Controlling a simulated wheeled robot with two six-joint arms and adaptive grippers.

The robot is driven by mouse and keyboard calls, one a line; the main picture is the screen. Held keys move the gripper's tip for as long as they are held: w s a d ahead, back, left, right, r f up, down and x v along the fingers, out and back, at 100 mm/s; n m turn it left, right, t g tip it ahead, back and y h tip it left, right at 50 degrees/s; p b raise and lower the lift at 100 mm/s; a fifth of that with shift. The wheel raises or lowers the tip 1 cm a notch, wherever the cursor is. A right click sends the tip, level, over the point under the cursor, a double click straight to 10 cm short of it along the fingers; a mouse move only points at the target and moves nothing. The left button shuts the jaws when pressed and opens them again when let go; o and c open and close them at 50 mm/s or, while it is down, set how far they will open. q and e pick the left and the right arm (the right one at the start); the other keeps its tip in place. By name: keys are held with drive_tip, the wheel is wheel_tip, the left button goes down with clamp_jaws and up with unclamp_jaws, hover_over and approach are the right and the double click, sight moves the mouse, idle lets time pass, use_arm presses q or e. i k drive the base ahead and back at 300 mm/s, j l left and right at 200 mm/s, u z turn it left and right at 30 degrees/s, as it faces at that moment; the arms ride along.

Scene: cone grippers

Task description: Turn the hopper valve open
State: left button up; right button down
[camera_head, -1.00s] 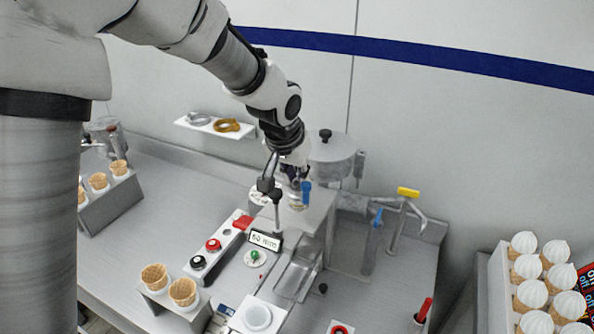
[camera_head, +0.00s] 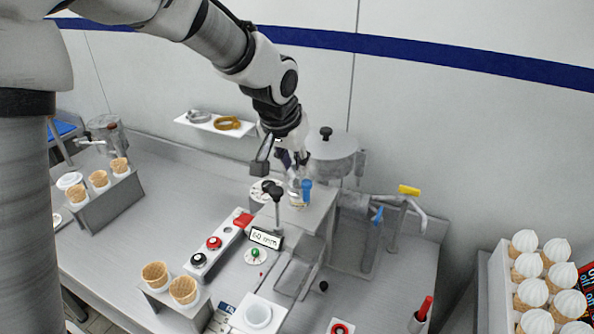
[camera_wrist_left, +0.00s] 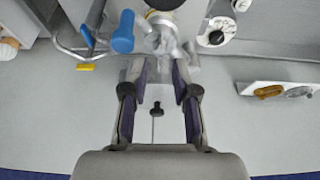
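The grey cylindrical hopper (camera_head: 333,162) with a black lid knob stands at the back of the machine. A blue handle (camera_head: 306,190) stands upright at the metal fitting in front of it. It also shows in the left wrist view (camera_wrist_left: 123,32), to the left of the fitting (camera_wrist_left: 165,38). I cannot tell for sure that this handle is the hopper valve. My left gripper (camera_head: 285,162) is above and beside the fitting, partly overlapping it in the head view. Its fingers are apart and empty in the left wrist view (camera_wrist_left: 158,72). My right gripper is not in view.
A tap with a yellow handle (camera_head: 409,190) and a blue lever (camera_head: 377,215) stand to the right. A black-knobbed lever (camera_head: 276,194) rises close in front. A wall shelf (camera_head: 215,124) holds rings. Cones (camera_head: 168,285) sit in a holder at the front.

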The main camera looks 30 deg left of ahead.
sight(377, 220)
drive_tip(key=k, duration=1)
